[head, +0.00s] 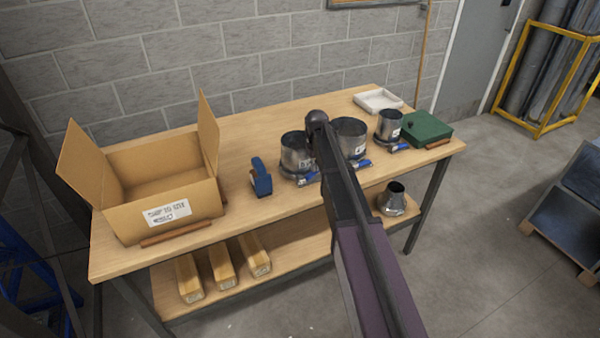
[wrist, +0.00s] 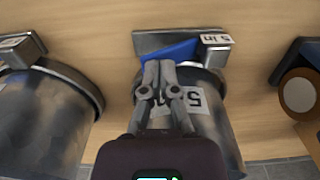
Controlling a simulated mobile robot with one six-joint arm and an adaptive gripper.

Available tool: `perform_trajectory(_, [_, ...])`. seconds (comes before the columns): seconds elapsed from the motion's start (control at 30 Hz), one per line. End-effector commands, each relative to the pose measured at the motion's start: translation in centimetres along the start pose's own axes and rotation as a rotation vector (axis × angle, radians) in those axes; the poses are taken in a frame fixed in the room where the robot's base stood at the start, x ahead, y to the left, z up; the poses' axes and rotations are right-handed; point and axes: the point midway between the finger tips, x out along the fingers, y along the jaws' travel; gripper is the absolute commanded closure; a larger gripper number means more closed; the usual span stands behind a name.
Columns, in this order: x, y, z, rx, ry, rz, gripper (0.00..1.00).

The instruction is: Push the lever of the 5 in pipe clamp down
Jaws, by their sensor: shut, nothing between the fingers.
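The 5 in pipe clamp (wrist: 150,43) is at the top middle of the wrist view, with a "5 in" label on its block. Its blue lever (wrist: 180,50) lies beside that block. A grey metal pipe (wrist: 215,125) labelled 5 stands in the clamp. My gripper (wrist: 158,66) is shut and empty, its fingertips overlapping the lever's edge in the picture; I cannot tell if they touch it. In the head view this pipe (head: 295,150) is the leftmost one, with the blue lever (head: 308,178) at its front. My arm hides my gripper there.
A larger pipe (head: 352,132) and a smaller pipe (head: 388,124) in clamps stand to the right. A blue tool (head: 261,178) lies to the left, beyond it an open cardboard box (head: 160,190). A green case (head: 428,130) and white tray (head: 378,100) sit at the right.

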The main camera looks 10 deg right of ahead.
Motion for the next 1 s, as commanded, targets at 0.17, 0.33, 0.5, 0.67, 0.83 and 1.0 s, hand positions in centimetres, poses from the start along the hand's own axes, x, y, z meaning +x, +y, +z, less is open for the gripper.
perform_trajectory(0.17, [0.6,0.0,0.1,0.0,-0.003,-0.001,1.0])
perform_trajectory(0.33, [1.0,-0.1,0.1,-0.001,-0.004,-0.001,1.0])
perform_trajectory(0.5, [1.4,-0.2,0.2,-0.002,-0.006,-0.002,1.0])
perform_trajectory(0.67, [1.9,-0.2,0.1,-0.004,-0.007,-0.003,1.0])
perform_trajectory(0.83, [2.4,-0.4,0.0,-0.006,-0.007,-0.004,1.0])
perform_trajectory(1.0, [2.8,-0.5,-0.4,-0.009,-0.01,-0.006,1.0])
